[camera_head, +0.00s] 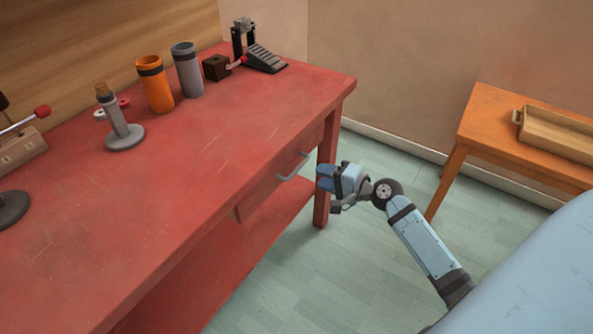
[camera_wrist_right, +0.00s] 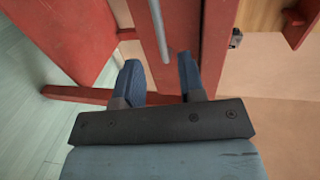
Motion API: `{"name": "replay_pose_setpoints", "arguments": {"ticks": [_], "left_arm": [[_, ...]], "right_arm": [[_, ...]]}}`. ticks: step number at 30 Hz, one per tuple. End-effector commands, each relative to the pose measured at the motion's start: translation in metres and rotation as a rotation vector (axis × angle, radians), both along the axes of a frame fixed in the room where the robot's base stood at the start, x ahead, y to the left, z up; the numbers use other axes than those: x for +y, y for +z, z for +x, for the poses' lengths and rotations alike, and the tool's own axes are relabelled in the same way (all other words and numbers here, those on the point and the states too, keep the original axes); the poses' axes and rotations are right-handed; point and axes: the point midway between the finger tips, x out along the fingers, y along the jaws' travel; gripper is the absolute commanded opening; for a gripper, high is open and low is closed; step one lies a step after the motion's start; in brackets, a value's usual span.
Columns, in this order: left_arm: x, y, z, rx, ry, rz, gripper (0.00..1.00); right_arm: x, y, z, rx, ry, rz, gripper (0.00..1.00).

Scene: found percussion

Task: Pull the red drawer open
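The red drawer (camera_head: 264,192) is set in the front of the red workbench, below its top. A grey bar handle (camera_head: 293,167) stands out from the drawer front. My right gripper (camera_head: 323,178) is just right of the handle, apart from it in the head view. In the right wrist view the right gripper (camera_wrist_right: 160,72) is open, its two blue fingers spread with nothing between them. The handle bar (camera_wrist_right: 158,30) shows just beyond the fingertips, roughly in line with the gap. My left gripper is not in view.
On the red workbench (camera_head: 220,150) stand an orange cup (camera_head: 155,84), a grey cup (camera_head: 187,70), a grey post on a round base (camera_head: 120,125) and a pedal (camera_head: 265,58). An orange table (camera_head: 480,115) holds a wooden tray (camera_head: 560,135). The floor before the drawer is clear.

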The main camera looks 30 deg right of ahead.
Motion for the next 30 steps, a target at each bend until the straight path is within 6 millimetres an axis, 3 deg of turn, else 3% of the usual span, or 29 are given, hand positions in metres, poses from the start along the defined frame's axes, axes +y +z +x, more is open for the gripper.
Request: {"name": "replay_pose_setpoints", "arguments": {"ticks": [6, 12, 25, 26, 30], "left_arm": [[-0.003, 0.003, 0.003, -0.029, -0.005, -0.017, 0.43], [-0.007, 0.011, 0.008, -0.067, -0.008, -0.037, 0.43], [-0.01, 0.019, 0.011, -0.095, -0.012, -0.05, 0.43], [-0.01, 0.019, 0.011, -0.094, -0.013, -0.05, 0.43], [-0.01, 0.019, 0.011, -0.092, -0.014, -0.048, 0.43]], "right_arm": [[0.018, -0.011, 0.044, -0.002, 0.0, 0.002, 0.36], [0.029, -0.016, 0.069, -0.002, 0.0, 0.001, 0.36], [0.033, -0.019, 0.079, 0.0, -0.001, -0.002, 0.36], [0.033, -0.019, 0.079, 0.0, -0.001, -0.002, 0.34], [0.033, -0.019, 0.079, 0.0, 0.0, -0.002, 0.02]]}}
